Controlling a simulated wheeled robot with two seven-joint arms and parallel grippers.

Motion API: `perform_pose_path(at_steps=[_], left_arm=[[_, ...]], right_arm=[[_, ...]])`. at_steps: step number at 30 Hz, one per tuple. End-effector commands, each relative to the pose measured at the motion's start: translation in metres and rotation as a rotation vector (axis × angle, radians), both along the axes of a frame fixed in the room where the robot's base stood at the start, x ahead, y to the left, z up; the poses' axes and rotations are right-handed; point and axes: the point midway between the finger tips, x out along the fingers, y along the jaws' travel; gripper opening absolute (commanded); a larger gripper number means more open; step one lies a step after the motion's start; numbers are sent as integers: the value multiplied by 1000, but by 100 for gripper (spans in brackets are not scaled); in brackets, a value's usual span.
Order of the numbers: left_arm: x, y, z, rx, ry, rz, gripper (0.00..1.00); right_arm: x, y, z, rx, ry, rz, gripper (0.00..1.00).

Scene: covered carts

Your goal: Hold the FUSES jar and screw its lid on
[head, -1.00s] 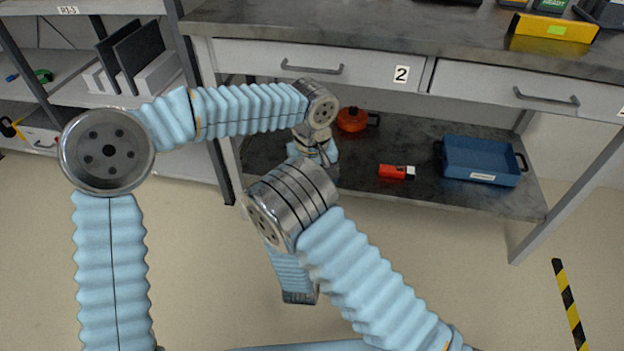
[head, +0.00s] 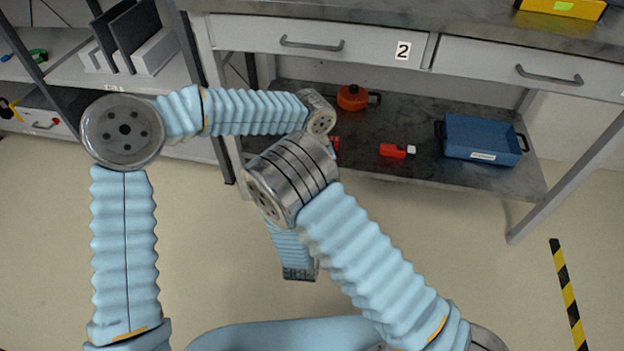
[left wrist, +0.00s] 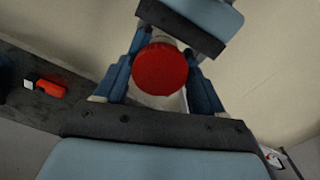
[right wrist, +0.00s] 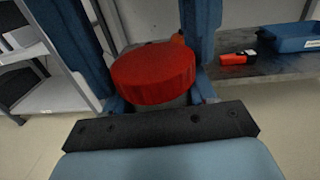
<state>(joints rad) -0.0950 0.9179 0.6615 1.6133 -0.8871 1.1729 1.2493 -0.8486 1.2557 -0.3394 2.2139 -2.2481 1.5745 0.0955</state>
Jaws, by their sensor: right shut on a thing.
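The red lid (right wrist: 153,72) sits on top of the greyish jar (right wrist: 176,101) in the right wrist view. My right gripper (right wrist: 160,97) is shut on the jar below the lid. The lid also shows face-on in the left wrist view (left wrist: 160,70), with a pale bit of jar behind it. My left gripper (left wrist: 164,78) has its blue fingers on both sides of the lid; a narrow gap shows beside it in the right wrist view, so it looks open. No jar label is visible, and I cannot tell how far the lid is threaded. In the head view my arms mostly hide jar and grippers.
On the bench's lower shelf (head: 470,177) stand an orange pot (head: 353,97), a small red item (head: 393,150) and a blue tray (head: 480,137). A shelving rack (head: 165,90) stands at the left. The floor in front is clear, with striped tape at the right.

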Motion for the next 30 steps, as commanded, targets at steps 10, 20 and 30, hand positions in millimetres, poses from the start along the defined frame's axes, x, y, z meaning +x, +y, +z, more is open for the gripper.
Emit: perform_pose_path(at_steps=[10,20,30], left_arm=[[0,0,0,0,0,-9,26],[1,0,0,0,-3,-602,26],[0,0,0,-2,-2,-895,26]], right_arm=[[0,0,0,0,0,0,0],[0,0,0,0,0,0,0],[0,0,0,0,0,0,0]])
